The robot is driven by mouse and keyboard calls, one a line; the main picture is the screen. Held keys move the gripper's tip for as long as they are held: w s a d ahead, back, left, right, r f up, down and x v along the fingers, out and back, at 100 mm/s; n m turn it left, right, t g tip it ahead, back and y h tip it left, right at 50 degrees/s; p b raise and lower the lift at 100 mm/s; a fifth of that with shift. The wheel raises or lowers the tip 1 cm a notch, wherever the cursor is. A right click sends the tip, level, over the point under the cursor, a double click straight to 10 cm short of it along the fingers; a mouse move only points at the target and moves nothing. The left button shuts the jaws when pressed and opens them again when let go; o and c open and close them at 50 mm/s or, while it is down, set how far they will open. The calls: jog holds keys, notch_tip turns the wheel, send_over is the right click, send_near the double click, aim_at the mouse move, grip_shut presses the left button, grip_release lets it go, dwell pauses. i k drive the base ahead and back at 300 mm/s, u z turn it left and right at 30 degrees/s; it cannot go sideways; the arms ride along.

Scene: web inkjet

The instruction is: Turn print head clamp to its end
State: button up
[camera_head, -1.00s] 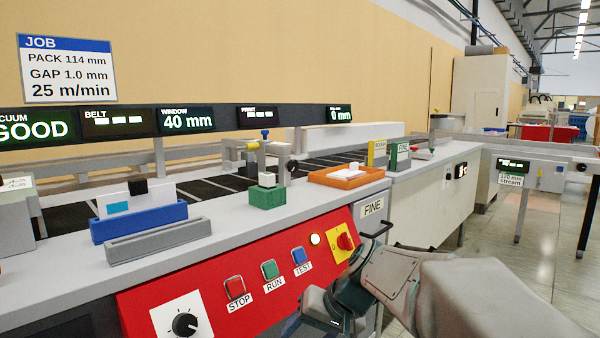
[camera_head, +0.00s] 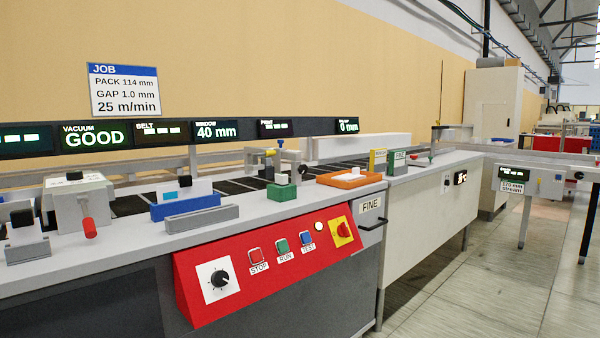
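A print head assembly (camera_head: 290,157) stands over the belt near the middle of the machine. It has a grey upright, a yellow block (camera_head: 270,153), a small blue-topped part (camera_head: 280,142) and a dark round knob (camera_head: 303,169) at its right side. I cannot tell for sure which of these small parts is the clamp, or how far it is turned. A green block (camera_head: 283,193) with a black top piece stands in front of the assembly and hides its lower part. My gripper and arm are not in this view.
A red control panel (camera_head: 240,280) juts from the front, with a dial, buttons and a red-yellow switch (camera_head: 342,231). An orange tray (camera_head: 345,182), a blue holder (camera_head: 185,207) and a grey-white unit with a red handle (camera_head: 89,228) stand on the ledge. Floor at right is clear.

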aim_at(302, 169)
jog(key=z, duration=0.2)
jog(key=i, duration=1.05)
jog(key=u, duration=0.7)
